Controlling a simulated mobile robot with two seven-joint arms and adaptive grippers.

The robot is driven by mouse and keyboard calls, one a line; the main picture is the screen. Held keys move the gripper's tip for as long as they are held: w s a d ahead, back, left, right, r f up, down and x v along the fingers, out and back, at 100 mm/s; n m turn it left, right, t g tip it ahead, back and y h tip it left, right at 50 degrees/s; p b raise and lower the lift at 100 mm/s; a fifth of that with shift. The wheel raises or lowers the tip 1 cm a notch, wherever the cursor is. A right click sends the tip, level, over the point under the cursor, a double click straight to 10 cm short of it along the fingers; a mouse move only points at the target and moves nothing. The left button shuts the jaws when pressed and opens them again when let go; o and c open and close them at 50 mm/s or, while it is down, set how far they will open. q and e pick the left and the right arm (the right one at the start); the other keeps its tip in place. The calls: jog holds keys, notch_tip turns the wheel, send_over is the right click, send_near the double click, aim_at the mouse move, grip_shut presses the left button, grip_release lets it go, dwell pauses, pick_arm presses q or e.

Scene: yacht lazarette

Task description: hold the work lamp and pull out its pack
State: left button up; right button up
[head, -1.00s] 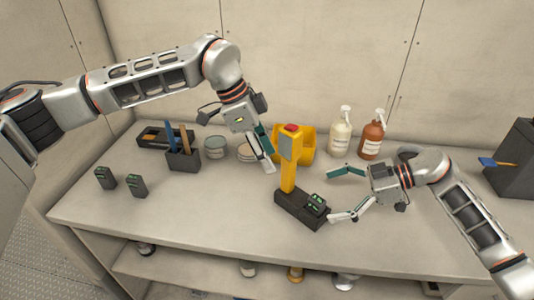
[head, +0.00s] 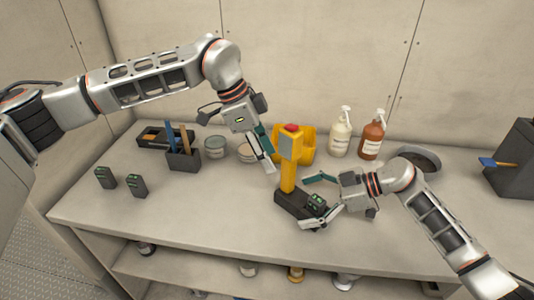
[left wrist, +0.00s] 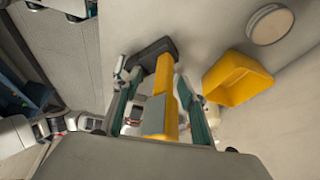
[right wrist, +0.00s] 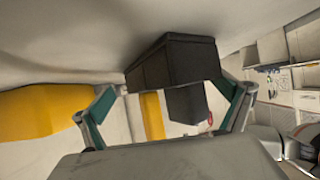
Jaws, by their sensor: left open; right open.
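The work lamp (head: 288,176) stands upright on the bench, with a yellow stem, a grey head with a red top and a black foot (head: 285,203). Its dark pack (head: 316,201), with green marks, sits at the right end of the foot. My left gripper (head: 268,155) is open at the lamp's upper part; in the left wrist view the yellow stem (left wrist: 165,85) lies between its fingers. My right gripper (head: 308,202) is open, its fingers on either side of the pack end. In the right wrist view a dark block (right wrist: 172,62) lies between the fingertips; contact is unclear.
Two similar dark packs (head: 105,177) (head: 136,186) stand at the bench's left. Behind are a black tray (head: 150,142), a tool holder (head: 183,160), round tins (head: 215,147), a yellow bin (head: 308,145) and two pump bottles (head: 340,140) (head: 371,140). The front of the bench is clear.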

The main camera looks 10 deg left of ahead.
jog(key=c, duration=2.1)
jog(key=o, duration=1.1)
jog(key=shift+c, duration=0.2)
jog(key=shift+d+r, duration=0.1)
jog(key=shift+d, duration=0.05)
jog(key=shift+d+r, duration=0.25)
jog(key=shift+d, duration=0.3)
jog(key=shift+a+f, duration=0.1)
jog(key=shift+a, duration=0.15)
jog(key=shift+a+f, duration=0.15)
jog(key=shift+a, duration=0.15)
jog(key=shift+a+f, duration=0.1)
jog(key=shift+a, duration=0.05)
